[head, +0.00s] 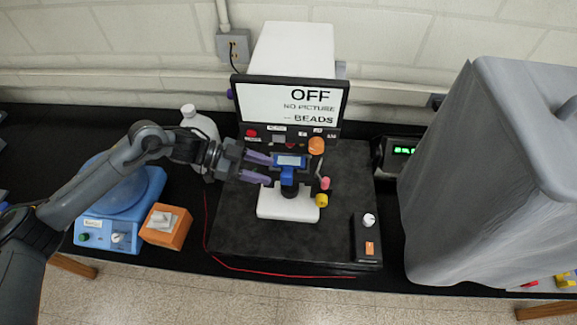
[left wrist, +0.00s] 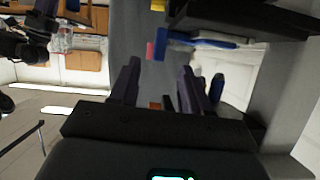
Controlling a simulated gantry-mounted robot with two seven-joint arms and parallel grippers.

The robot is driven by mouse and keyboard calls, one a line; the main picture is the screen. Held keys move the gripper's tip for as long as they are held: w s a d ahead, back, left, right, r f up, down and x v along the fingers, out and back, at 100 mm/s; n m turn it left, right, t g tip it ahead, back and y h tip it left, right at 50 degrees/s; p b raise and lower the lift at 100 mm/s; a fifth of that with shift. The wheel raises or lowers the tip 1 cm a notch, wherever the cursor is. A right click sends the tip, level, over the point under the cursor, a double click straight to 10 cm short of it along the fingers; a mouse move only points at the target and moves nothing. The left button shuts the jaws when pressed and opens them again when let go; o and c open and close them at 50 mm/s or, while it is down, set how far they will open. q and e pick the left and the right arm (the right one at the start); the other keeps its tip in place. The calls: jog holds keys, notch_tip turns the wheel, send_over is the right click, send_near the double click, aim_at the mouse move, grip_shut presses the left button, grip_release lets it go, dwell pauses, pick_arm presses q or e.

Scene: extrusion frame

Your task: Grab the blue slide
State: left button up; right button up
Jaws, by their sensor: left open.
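A blue-framed piece with a pale centre (head: 291,160), which looks like the blue slide, sits at the top of a small instrument with a white base (head: 290,204). A blue block (head: 288,180) is just below it. My left gripper (head: 267,168) is open, its two purple fingers pointing right, just left of the slide; I cannot tell whether they touch it. In the left wrist view the open fingers (left wrist: 160,88) show with nothing clearly between them. A blue part (left wrist: 163,42) with a pink end lies beyond them; I cannot tell which part it is. My right gripper is not in view.
A monitor (head: 292,104) reading OFF stands behind the instrument. A white bottle (head: 200,125) is behind my left arm. A blue device (head: 122,205) and an orange box (head: 166,226) are at left. A control box (head: 366,238) and a grey-covered object (head: 480,180) are at right.

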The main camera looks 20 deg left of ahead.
aim_at(284, 174)
pick_arm(q)
jog(key=p+x, duration=0.2)
jog(key=x, duration=0.3)
jog(key=shift+d+r, duration=0.1)
jog(key=shift+d, duration=0.2)
jog(key=shift+d+f, duration=0.25)
jog(key=shift+d, duration=0.1)
jog(key=shift+c, duration=0.5)
grip_shut()
